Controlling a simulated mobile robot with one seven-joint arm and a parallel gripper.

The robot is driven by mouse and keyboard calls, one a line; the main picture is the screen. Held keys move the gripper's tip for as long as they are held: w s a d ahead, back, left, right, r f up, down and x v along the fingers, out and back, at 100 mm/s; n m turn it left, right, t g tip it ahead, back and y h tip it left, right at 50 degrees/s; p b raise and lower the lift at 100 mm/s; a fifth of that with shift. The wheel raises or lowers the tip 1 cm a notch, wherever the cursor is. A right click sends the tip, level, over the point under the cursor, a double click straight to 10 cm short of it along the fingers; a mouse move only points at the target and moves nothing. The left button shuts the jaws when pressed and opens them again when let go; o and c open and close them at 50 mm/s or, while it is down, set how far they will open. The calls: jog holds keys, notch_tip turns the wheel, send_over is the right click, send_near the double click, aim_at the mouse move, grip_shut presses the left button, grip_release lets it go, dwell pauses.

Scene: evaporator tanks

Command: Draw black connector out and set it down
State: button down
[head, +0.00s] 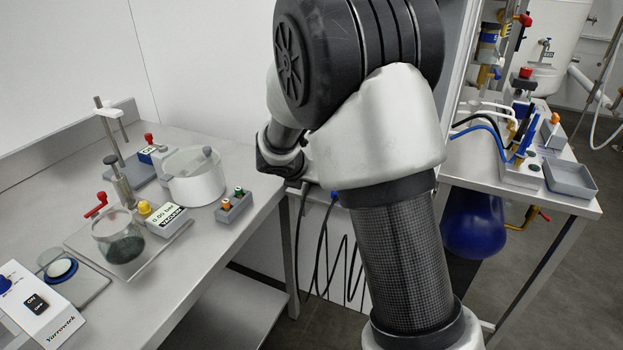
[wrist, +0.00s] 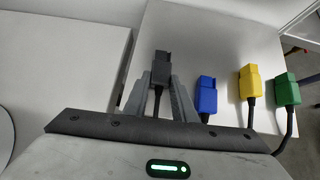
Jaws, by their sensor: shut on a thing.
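The black connector (wrist: 161,65) shows in the wrist view, with its dark cable running down toward my gripper body. My gripper (wrist: 160,82) is shut on it, one grey finger on each side. The connector lies over the left part of a pale grey surface; I cannot tell whether it is seated in a socket or free. In the head view my own arm hides the gripper and the connector.
Blue (wrist: 207,97), yellow (wrist: 249,82) and green (wrist: 286,90) connectors stand in a row to the right, close to my gripper. In the head view, a bench (head: 235,168) on the left carries a white tank (head: 195,186) and a glass vessel (head: 119,243). Dark cables (head: 325,245) hang beside its edge.

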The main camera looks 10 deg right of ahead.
jog(key=shift+s+f, duration=0.3)
jog(key=shift+f, duration=0.5)
jog(key=c, duration=1.4)
grip_release()
jog(key=shift+w+f, duration=0.1)
jog(key=shift+d, duration=0.1)
jog(key=shift+r, duration=0.35)
jog(key=p+v, duration=0.1)
jog(key=v, duration=0.5)
jog(key=p+v, duration=0.2)
jog(key=v, duration=0.4)
jog(key=w+p+v, duration=0.1)
jog(key=p+v, duration=0.1)
jog(key=v, duration=0.4)
jog(key=shift+r, duration=0.4)
